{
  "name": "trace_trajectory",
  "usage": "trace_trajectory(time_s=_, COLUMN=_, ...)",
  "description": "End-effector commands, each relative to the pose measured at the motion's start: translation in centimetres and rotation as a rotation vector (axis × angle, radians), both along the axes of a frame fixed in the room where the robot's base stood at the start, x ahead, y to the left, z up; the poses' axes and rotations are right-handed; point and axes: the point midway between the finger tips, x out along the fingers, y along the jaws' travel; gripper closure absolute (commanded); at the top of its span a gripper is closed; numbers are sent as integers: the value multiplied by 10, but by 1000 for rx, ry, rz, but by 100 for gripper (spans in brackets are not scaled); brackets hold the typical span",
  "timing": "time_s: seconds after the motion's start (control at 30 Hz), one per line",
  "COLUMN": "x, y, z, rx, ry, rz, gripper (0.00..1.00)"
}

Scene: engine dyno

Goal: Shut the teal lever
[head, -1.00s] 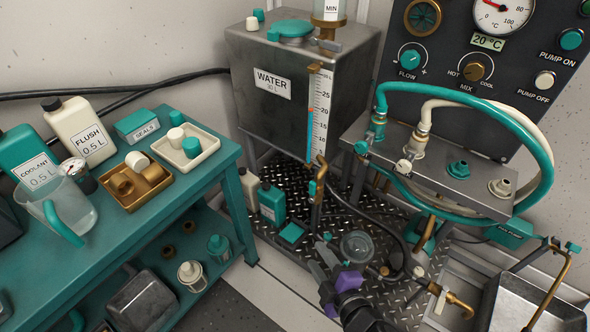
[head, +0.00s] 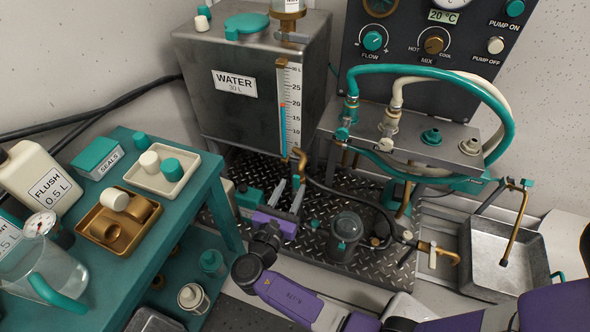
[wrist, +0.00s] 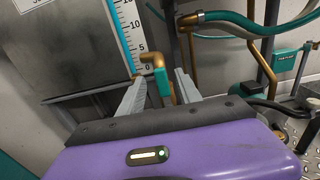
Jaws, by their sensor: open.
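A teal lever (wrist: 163,82) sits on the brass drain pipe (wrist: 152,58) below the water tank's gauge. In the wrist view it hangs downward along the pipe, between my two fingertips as seen from the camera. My gripper (wrist: 160,77) is open, with one finger on each side of it in the picture. I cannot tell whether either finger touches it. In the head view my gripper (head: 290,188) is low in front of the tank, and its fingers mostly hide the lever.
The water tank (head: 240,110) stands behind. A clear jar (head: 345,237) stands right of my gripper on the tread plate. A teal bench (head: 218,195) with bottles and trays is left. Hoses and a manifold (head: 400,150) are at right, with a metal basin (head: 490,262) beyond.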

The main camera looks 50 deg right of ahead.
Motion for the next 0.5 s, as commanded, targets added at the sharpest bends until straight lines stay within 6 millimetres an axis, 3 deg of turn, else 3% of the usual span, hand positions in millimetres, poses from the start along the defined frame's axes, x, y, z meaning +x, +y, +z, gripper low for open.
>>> trace_trajectory(time_s=0.5, x=23, y=-62, z=-2, rx=1, ry=5, rz=0, gripper=59)
